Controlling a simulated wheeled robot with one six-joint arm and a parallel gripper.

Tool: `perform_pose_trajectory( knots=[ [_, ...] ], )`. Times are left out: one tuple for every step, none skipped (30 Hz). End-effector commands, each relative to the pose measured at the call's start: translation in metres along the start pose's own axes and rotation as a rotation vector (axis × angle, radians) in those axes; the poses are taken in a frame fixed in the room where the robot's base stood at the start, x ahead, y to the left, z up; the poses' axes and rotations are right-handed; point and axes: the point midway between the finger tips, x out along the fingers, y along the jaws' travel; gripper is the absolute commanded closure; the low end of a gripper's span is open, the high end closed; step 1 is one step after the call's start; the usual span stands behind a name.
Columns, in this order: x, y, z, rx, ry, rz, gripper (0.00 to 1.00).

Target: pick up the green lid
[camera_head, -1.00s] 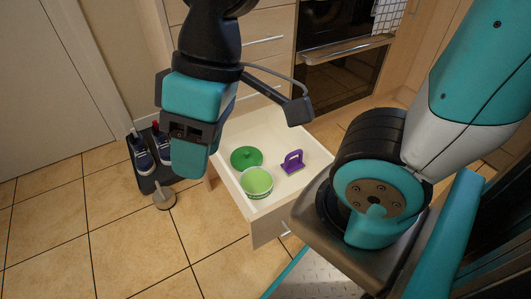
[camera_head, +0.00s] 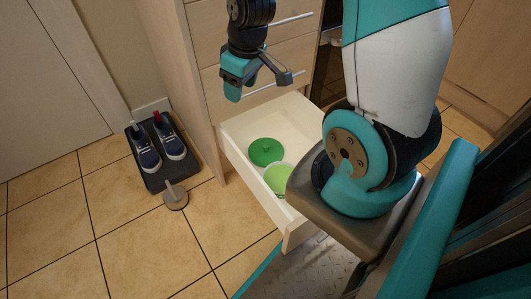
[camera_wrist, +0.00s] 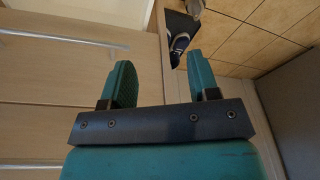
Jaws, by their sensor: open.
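The green lid (camera_head: 265,151) is round with a small knob and lies in the open drawer (camera_head: 235,153), near its left side in the head view. A light green bowl (camera_head: 279,179) stands right beside it, partly hidden by my arm. My gripper (camera_head: 244,92) is up above the back of the drawer, close to the cabinet front and clear of the lid. In the wrist view its two teal fingers (camera_wrist: 162,85) are apart with nothing between them. The lid does not show in the wrist view.
The cabinet (camera_head: 215,95) with closed drawers and bar handles rises behind the open drawer. Shoes (camera_head: 158,147) sit on a dark mat on the left, with a round-based doorstop-like object (camera_head: 175,197) in front.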

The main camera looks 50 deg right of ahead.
Motion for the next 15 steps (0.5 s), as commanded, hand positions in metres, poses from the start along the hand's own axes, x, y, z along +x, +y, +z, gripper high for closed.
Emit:
perform_pose_trajectory(
  knots=[
    [0.02, 0.023, 0.007, -0.032, -0.01, -0.025, 0.45],
    [0.03, 0.035, 0.009, -0.068, -0.004, -0.04, 0.45],
    [0.044, 0.051, 0.015, -0.116, 0.006, -0.06, 0.45],
    [0.055, 0.062, 0.021, -0.149, 0.016, -0.074, 0.45],
    [0.065, 0.073, 0.026, -0.181, 0.029, -0.087, 0.45],
    [0.078, 0.086, 0.034, -0.221, 0.048, -0.1, 0.45],
    [0.087, 0.096, 0.041, -0.25, 0.063, -0.108, 0.45],
    [0.096, 0.104, 0.048, -0.275, 0.079, -0.114, 0.45],
    [0.107, 0.114, 0.057, -0.308, 0.099, -0.12, 0.45],
    [0.114, 0.12, 0.063, -0.328, 0.114, -0.121, 0.45],
    [0.12, 0.126, 0.069, -0.347, 0.128, -0.122, 0.45],
    [0.128, 0.131, 0.076, -0.369, 0.145, -0.123, 0.45],
    [0.133, 0.135, 0.08, -0.384, 0.155, -0.121, 0.45],
    [0.137, 0.138, 0.084, -0.397, 0.165, -0.119, 0.45],
    [0.141, 0.142, 0.089, -0.41, 0.176, -0.117, 0.45]
  ],
)
